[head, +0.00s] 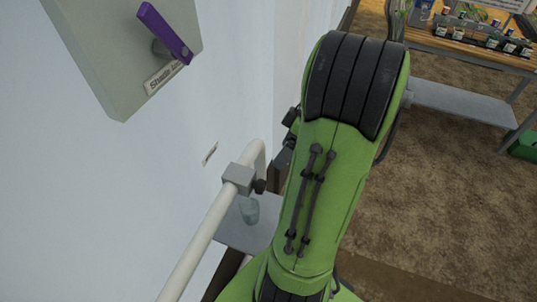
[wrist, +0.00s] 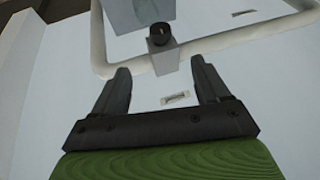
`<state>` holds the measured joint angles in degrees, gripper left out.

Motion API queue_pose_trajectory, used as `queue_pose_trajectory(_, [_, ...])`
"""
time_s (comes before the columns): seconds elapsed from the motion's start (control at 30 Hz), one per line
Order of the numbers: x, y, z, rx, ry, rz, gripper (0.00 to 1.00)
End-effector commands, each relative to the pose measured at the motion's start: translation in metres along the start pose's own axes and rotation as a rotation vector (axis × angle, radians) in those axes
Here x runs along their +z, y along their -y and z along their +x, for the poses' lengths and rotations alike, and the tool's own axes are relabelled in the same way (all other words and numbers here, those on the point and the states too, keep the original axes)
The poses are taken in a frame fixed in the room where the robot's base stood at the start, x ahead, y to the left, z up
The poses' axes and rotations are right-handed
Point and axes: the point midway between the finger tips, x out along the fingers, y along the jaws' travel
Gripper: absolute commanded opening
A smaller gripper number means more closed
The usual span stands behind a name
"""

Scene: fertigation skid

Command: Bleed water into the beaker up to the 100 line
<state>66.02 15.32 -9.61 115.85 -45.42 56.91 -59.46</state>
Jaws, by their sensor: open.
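A grey valve block (head: 239,177) with a black knob (head: 260,186) sits on a white pipe (head: 205,238) along the wall. In the wrist view the block (wrist: 163,58) and knob (wrist: 160,34) show just beyond my fingertips. A clear bluish beaker (head: 249,209) stands below the block on a grey shelf (head: 240,235); part of it shows in the wrist view (wrist: 152,12). Its lines and water level are too small to read. My gripper (wrist: 160,64) is open and empty, its fingers apart on either side of the block's line. In the head view my green arm mostly hides it.
A grey panel (head: 100,50) with a purple lever (head: 163,34) and a partly readable label is on the white wall, upper left. A small label (head: 210,153) is near the pipe. A wooden bench (head: 470,50) with small pots stands back right. Brown floor is clear at right.

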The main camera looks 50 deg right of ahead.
Motion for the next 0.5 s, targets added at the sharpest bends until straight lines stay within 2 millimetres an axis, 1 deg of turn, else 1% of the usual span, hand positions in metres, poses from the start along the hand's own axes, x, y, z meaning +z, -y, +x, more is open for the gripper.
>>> queue_pose_trajectory(0.03, [0.001, 0.001, 0.014, -0.006, 0.001, -0.003, 0.75])
queue_pose_trajectory(0.1, [0.001, 0.001, 0.030, -0.007, 0.001, -0.001, 0.75])
queue_pose_trajectory(0.5, [0.002, 0.001, 0.121, -0.006, 0.003, 0.000, 0.75])
